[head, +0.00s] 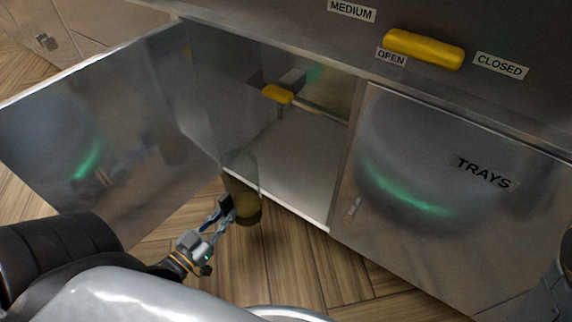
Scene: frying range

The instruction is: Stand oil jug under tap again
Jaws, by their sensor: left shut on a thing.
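The oil jug (245,204) is a see-through cylinder with yellow-brown content, roughly upright in front of the open cabinet's lower left edge. My left gripper (228,211) is shut on its near left side. Whether the jug touches the floor or hangs just above it is hard to tell. The tap has a yellow handle (278,94) and sits inside the cabinet, near the top, above and behind the jug. The cabinet floor (301,172) below the tap looks bare. My right gripper is not in view.
The cabinet door (105,130) stands open to the left, close beside my left arm. A shut door marked TRAYS (455,215) is on the right. A yellow lever (424,49) on the front panel sits between OPEN and CLOSED labels. The wooden floor (290,262) ahead is clear.

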